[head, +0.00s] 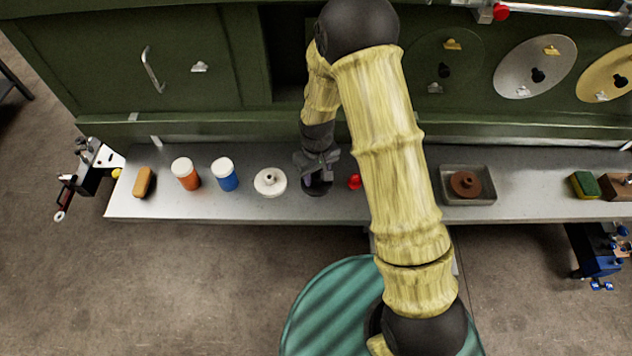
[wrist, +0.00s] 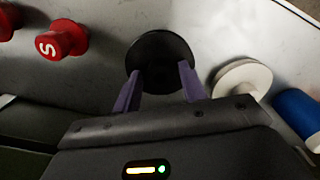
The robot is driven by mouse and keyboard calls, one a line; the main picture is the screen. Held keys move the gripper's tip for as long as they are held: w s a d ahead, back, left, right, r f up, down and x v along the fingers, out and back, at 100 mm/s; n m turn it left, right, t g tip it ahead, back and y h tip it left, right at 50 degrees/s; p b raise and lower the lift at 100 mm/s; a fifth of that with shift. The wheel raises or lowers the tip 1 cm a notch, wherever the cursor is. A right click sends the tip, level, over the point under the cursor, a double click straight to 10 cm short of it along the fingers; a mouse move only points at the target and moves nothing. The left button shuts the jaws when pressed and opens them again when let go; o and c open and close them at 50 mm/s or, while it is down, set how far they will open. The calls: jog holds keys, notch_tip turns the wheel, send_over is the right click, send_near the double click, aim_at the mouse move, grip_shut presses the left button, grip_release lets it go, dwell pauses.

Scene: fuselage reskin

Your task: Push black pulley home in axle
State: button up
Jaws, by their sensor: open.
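The black pulley (wrist: 158,52) lies on the grey shelf, a round disc seen from above in the wrist view. In the head view its dark edge (head: 318,189) shows just under my gripper (head: 318,175), which hides most of it. My gripper's two purple fingers (wrist: 160,82) are apart, one on each side of the pulley's near part. I cannot tell whether they touch it. On the green panel are round plates with dark centres: a green one (head: 425,62), a silver one (head: 518,78) and a gold one (head: 597,84). I cannot tell which, if any, is the axle.
A white pulley (head: 270,182), a blue jar (head: 226,180) and an orange jar (head: 187,178) stand left of the gripper. Red knobs (wrist: 62,40) lie on the other side. A brown pulley (head: 465,184) sits in a tray (head: 482,199) on the right. My arm hides the shelf's middle.

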jog(key=c, duration=0.8)
jog(key=shift+r, duration=0.1)
jog(key=shift+c, duration=0.2)
jog(key=shift+r+p, duration=1.45)
jog(key=shift+r, duration=0.55)
notch_tip(320, 180, up, 3)
jog(key=shift+p, duration=1.05)
